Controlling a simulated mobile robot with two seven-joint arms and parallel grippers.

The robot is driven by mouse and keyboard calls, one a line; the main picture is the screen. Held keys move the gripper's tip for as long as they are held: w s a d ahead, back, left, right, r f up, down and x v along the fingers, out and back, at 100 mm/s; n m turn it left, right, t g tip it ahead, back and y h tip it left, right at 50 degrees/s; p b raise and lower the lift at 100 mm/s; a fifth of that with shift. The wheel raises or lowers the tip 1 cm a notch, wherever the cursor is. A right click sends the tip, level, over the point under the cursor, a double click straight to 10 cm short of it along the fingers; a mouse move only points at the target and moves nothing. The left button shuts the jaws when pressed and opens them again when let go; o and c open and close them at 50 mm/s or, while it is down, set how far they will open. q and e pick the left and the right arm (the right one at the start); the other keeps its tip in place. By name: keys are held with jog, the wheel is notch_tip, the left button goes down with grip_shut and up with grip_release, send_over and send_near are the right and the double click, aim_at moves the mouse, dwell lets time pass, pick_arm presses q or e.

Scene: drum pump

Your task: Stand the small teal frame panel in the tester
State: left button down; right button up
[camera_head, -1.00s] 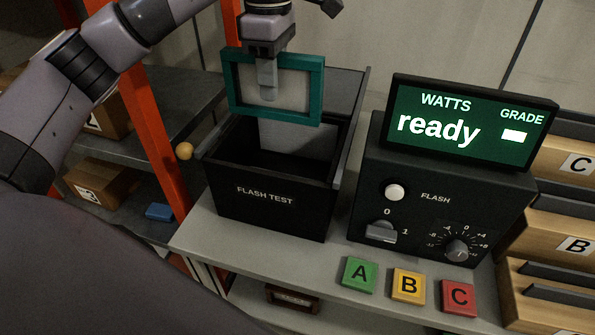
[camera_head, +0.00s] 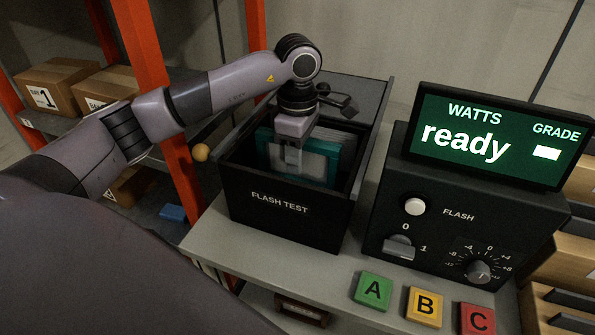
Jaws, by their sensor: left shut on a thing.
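The small teal frame panel (camera_head: 318,166) has a teal border around a grey face. It stands roughly upright inside the black open-topped tester box (camera_head: 283,214) marked FLASH TEST, with its lower part hidden behind the front wall. My left gripper (camera_head: 291,160) reaches down into the box from above and is shut on the panel's upper edge. I cannot tell whether the panel touches the box floor. My right gripper is not in view.
The tester's console (camera_head: 440,215) stands right of the box, with a screen (camera_head: 490,135) reading "ready". Green A (camera_head: 372,290), yellow B (camera_head: 424,306) and red C (camera_head: 477,319) tiles lie in front. An orange post (camera_head: 180,170) stands close left.

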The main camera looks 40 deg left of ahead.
pick_arm(q)
jog(key=shift+f, duration=2.15)
jog(key=shift+f, duration=0.1)
jog(key=c, duration=0.8)
grip_release()
jog(key=shift+c, duration=0.2)
notch_tip(320, 180, up, 12)
jog(key=shift+r+b, duration=0.1)
jog(key=shift+b, duration=0.2)
